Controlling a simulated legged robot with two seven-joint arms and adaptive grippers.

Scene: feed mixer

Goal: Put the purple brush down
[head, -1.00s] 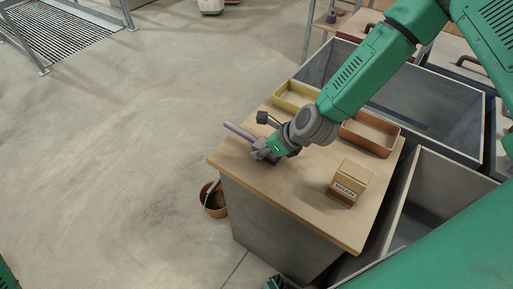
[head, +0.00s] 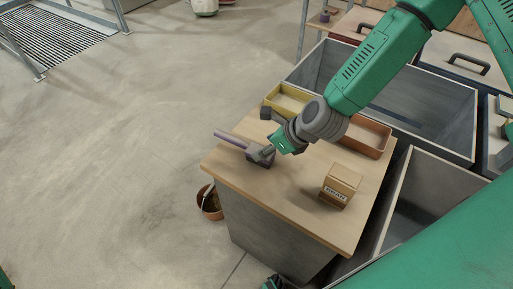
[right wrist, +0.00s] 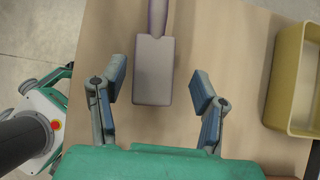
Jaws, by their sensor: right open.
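The purple brush (head: 232,138) lies on the wooden top of the counter (head: 300,208), near its left edge. Its handle points to the upper left and reaches past the edge. In the right wrist view the brush's broad block (right wrist: 153,75) shows ahead, with its handle running out of the top. My right gripper (head: 274,151) is open at the block end of the brush. In the wrist view its two fingers stand apart to either side of the block's near end, with gaps on both sides. My left gripper is not seen.
A box marked "BRAN" (head: 341,184) stands near the front right of the counter. A yellow tray (head: 270,101) and an orange-brown tray (head: 377,152) lie behind my gripper. A brown bucket (head: 211,208) stands on the floor at left. Grey open bins (head: 440,119) adjoin the counter.

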